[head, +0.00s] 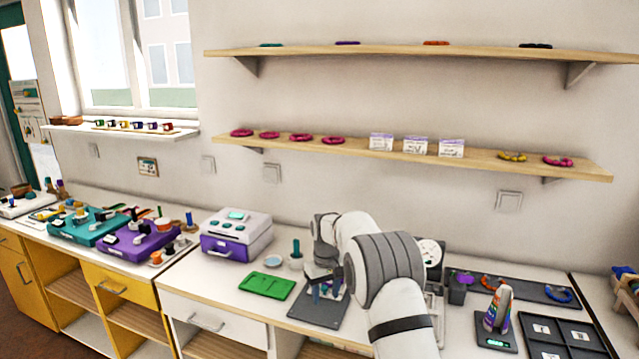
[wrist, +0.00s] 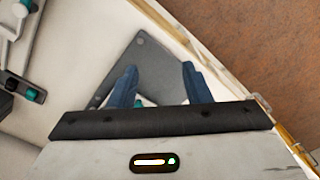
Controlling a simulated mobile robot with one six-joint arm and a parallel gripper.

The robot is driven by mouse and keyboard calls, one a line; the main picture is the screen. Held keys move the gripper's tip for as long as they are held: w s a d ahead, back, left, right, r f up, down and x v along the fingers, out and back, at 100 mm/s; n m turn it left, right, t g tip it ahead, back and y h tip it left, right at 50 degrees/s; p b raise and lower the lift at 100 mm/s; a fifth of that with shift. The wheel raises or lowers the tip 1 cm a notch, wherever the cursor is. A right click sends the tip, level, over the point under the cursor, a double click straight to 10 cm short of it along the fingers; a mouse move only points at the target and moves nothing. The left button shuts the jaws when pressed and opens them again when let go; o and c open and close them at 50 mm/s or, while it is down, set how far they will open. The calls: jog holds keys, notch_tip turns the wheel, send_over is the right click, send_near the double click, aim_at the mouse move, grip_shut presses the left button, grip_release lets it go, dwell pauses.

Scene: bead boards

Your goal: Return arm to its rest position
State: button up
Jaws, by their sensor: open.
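My arm reaches over the white counter from the lower middle of the head view, bent, with its end low over a dark grey board. My gripper (head: 328,292) is above this grey board (head: 313,312), near the counter's front. In the wrist view my gripper (wrist: 160,80) shows two blue fingers set wide apart, with nothing between them. The grey board (wrist: 153,62) lies below and beyond the fingertips. Whether the fingers touch the board cannot be told.
A green tray (head: 267,285) lies left of my gripper, with a white and purple machine (head: 236,236) behind it. A dark compartment tray (head: 562,336) and a striped bead stack (head: 497,313) stand at right. Two wall shelves (head: 420,160) hang above. The counter edge is close in front.

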jog(key=s+d+r+m+t, duration=0.1)
jog(key=s+d+r, duration=0.4)
jog(key=s+r, duration=0.4)
jog(key=s+d+r+m+t, duration=0.15)
jog(key=s+d+r, duration=0.25)
jog(key=s+r, duration=0.5)
jog(key=s+d+f+m, duration=0.1)
jog(key=s+d+f, duration=0.1)
jog(key=s, duration=1)
jog(key=s+d+f+m, duration=0.1)
jog(key=s+d, duration=0.1)
jog(key=s, duration=1)
jog(key=shift+s+d+f, duration=0.2)
jog(key=shift+d+f, duration=0.1)
jog(key=shift+f, duration=0.1)
jog(key=shift+m+t, duration=0.25)
jog(key=shift+c, duration=0.8)
